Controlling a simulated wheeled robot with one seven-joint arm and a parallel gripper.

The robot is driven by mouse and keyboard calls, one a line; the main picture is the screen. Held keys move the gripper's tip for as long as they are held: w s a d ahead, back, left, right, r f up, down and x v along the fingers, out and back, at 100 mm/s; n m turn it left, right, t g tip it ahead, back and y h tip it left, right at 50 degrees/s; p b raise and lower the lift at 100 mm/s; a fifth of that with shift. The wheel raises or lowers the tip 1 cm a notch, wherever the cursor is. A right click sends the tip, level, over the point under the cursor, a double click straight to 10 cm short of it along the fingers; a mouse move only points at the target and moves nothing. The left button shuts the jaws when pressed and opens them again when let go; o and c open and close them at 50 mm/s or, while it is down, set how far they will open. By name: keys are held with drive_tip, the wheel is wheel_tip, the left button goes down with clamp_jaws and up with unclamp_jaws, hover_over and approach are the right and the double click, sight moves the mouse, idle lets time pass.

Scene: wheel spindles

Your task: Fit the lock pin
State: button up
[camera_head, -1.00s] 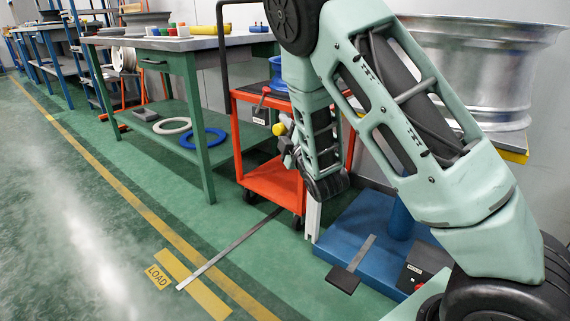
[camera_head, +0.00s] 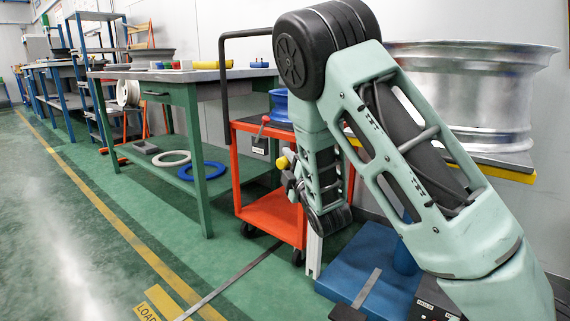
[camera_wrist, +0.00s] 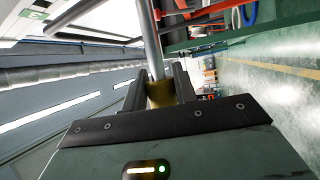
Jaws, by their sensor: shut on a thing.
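In the wrist view my gripper (camera_wrist: 160,88) is shut on a yellow grip (camera_wrist: 160,94) with a plain metal rod (camera_wrist: 150,40) running out from between the fingers; this looks like the lock pin. In the head view my gripper (camera_head: 288,174) hangs beside the orange cart, with the yellow part (camera_head: 283,162) showing at its side. The rod cannot be made out there. A large silver wheel rim (camera_head: 465,95) lies on a yellow-edged support at the right, partly behind my arm. A blue base with a post (camera_head: 345,262) stands below it. No pin hole is visible.
The orange cart (camera_head: 271,217) carries a blue rim (camera_head: 279,103) and a red-knobbed lever (camera_head: 266,119). A green workbench (camera_head: 186,122) stands left, with a white ring (camera_head: 172,159) and blue ring (camera_head: 203,170) on its lower shelf. The floor at left is open.

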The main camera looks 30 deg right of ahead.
drive_tip(key=shift+w+d, duration=0.25)
drive_tip(key=shift+d, duration=0.45)
drive_tip(key=shift+w+d, duration=0.3)
drive_tip(key=shift+d, duration=0.4)
drive_tip(key=shift+w+d, duration=0.25)
drive_tip(key=shift+d, duration=0.45)
drive_tip(key=w+d+b, duration=0.1)
drive_tip(key=w+d, duration=0.1)
drive_tip(key=d, duration=0.5)
drive_tip(key=shift+w+d, duration=0.3)
drive_tip(key=shift+w, duration=0.05)
idle(2.6)
drive_tip(key=o, duration=1.1)
drive_tip(key=shift+c, duration=0.2)
